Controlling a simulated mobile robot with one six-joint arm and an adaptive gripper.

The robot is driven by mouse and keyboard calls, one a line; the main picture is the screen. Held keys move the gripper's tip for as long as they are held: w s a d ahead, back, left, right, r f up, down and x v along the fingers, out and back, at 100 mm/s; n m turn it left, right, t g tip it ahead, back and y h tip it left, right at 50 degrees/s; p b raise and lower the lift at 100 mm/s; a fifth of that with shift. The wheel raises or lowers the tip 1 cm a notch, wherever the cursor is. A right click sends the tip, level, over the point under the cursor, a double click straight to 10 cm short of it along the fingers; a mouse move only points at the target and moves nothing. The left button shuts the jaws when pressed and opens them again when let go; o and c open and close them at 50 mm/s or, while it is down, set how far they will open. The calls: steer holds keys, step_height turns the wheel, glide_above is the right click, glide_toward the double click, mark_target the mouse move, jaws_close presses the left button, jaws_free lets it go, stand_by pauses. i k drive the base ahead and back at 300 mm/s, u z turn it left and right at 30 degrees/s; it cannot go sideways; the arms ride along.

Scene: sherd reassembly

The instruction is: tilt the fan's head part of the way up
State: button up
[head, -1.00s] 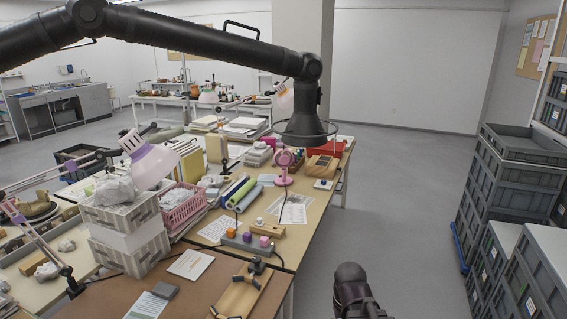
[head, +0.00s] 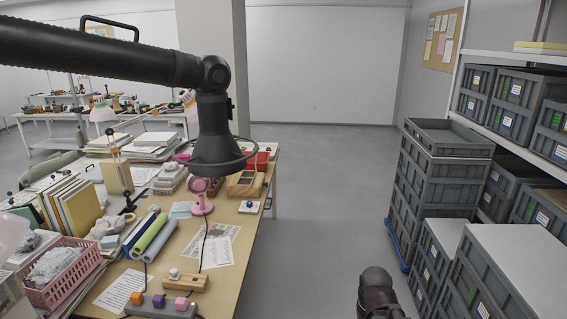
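The small pink fan (head: 203,208) stands on its round base on the wooden table, near the table's right edge. Its head (head: 198,186) is partly hidden behind the rim of a black hood, so its tilt is hard to read. A dark, rounded part at the bottom edge looks like part of my arm. No gripper fingers show in the head view.
The black hood (head: 218,160) hangs from a thick arm in front of the fan. Rolled sheets (head: 150,236), a wooden block with a knob (head: 187,282) and a pink basket (head: 62,270) lie nearer. Grey crates (head: 432,190) stand right. The floor (head: 305,240) between is clear.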

mark_target(200, 187)
steer(key=z, duration=0.45)
steer(key=i, duration=2.35)
steer(key=u, duration=0.65)
steer(key=i, duration=0.7)
steer(key=u, duration=0.75)
steer(key=i, duration=0.65)
steer(key=u, duration=0.4)
